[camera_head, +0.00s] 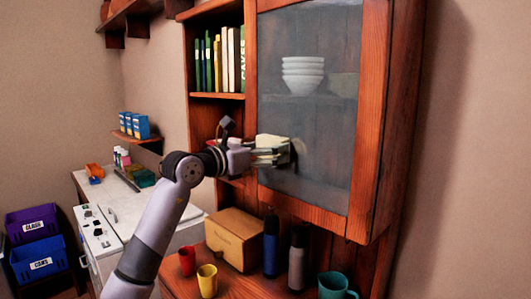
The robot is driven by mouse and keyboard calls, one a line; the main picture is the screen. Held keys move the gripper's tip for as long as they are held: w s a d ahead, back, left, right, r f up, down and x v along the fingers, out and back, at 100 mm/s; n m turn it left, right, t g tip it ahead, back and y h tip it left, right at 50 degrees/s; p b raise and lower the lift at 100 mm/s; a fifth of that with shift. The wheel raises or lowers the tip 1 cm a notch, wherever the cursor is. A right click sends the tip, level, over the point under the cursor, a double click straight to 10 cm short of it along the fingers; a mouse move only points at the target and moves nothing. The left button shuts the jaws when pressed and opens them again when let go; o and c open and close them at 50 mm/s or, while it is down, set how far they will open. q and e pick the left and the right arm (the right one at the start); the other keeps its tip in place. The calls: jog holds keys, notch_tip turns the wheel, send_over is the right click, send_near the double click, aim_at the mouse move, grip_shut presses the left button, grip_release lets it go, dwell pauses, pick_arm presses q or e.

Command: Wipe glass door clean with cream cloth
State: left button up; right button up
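The glass door (320,130) is the wood-framed cabinet door at upper centre right, and it appears closed. Its pane looks hazy grey, with white bowls visible behind it. My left arm comes in from the lower left. My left gripper (262,152) is at the pane's left side, around mid-height. It is shut on the cream cloth (271,141), which is bunched at the fingertips against or very close to the glass. I cannot tell whether the cloth touches it. A dark reflection shows on the glass beside the cloth. My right gripper is out of view.
Open shelves with books (220,62) are left of the door. A white counter unit (120,215) is at left.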

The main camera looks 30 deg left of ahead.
aim_at(292, 150)
pick_arm(q)
jog(key=shift+s+d+b, duration=0.1)
jog(key=shift+s+d, duration=0.15)
jog(key=shift+d, duration=0.55)
jog(key=shift+s+d+b, duration=0.1)
jog(key=shift+s+d, duration=0.2)
jog(key=shift+d, duration=0.5)
jog(key=shift+s+d+b, duration=0.1)
jog(key=shift+s+d, duration=0.15)
jog(key=shift+d, duration=0.55)
jog(key=shift+s+d, duration=0.2)
jog(key=shift+d, duration=0.35)
jog(key=shift+s+d, duration=0.2)
jog(key=shift+d, duration=0.3)
jog(key=shift+d, duration=0.15)
